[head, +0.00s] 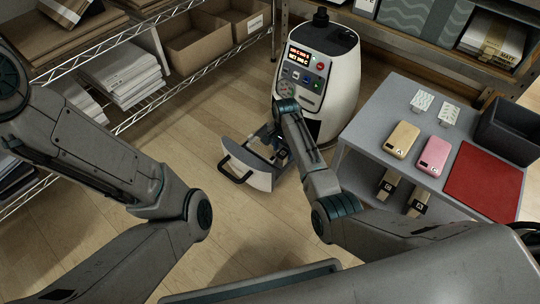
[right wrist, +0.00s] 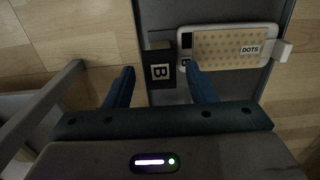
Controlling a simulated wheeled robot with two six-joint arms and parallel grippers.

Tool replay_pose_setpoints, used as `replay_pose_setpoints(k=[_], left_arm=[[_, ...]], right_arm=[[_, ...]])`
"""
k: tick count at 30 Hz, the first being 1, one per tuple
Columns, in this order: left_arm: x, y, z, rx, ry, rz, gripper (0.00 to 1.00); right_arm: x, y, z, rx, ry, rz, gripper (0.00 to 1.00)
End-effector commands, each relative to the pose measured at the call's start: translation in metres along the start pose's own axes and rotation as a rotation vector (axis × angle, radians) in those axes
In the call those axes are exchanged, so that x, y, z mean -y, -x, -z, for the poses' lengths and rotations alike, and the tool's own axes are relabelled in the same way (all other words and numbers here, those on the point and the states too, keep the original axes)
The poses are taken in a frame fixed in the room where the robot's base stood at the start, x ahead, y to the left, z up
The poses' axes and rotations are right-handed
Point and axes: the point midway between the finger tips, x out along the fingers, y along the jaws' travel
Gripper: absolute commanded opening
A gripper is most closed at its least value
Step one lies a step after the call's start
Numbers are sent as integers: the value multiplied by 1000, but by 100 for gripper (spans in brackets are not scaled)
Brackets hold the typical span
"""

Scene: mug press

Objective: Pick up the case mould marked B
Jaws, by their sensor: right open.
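The case mould marked B shows in the right wrist view as a dark block with a white B label (right wrist: 160,72), inside the pulled-out grey drawer. Beside it lies a pale case with a dotted sheet marked DOTS (right wrist: 222,46) over it; a second, partly hidden B shows at its edge. My right gripper (right wrist: 161,84) is open, with one finger on each side of the labelled block; I cannot tell if they touch it. In the head view the right gripper (head: 278,150) is down at the drawer, and my wrist hides most of the mould. My left gripper is out of view.
The white press (head: 340,80) stands behind its open drawer (head: 245,170). A grey table (head: 385,110) at right holds a yellow case (head: 402,139), a pink case (head: 434,156), a red mat (head: 484,182) and a dark bin (head: 510,130). Labelled blocks (head: 388,185) sit beneath it.

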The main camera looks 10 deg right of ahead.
Motion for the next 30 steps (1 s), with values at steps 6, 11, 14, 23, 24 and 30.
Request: replay_pose_setpoints(k=[6, 11, 14, 23, 24, 30], left_arm=[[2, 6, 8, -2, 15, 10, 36], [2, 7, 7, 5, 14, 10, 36], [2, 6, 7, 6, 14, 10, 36], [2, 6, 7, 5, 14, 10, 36], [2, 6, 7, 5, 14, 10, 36], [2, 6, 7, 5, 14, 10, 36]], right_arm=[[0, -23, -1, 1, 0, -1, 51], [0, -25, -1, 0, 0, 0, 51], [0, -25, 0, 0, 0, 0, 51], [0, -25, 0, 0, 0, -1, 6], [0, -25, 0, 0, 0, -1, 0], [0, -24, 0, 0, 0, 1, 0]])
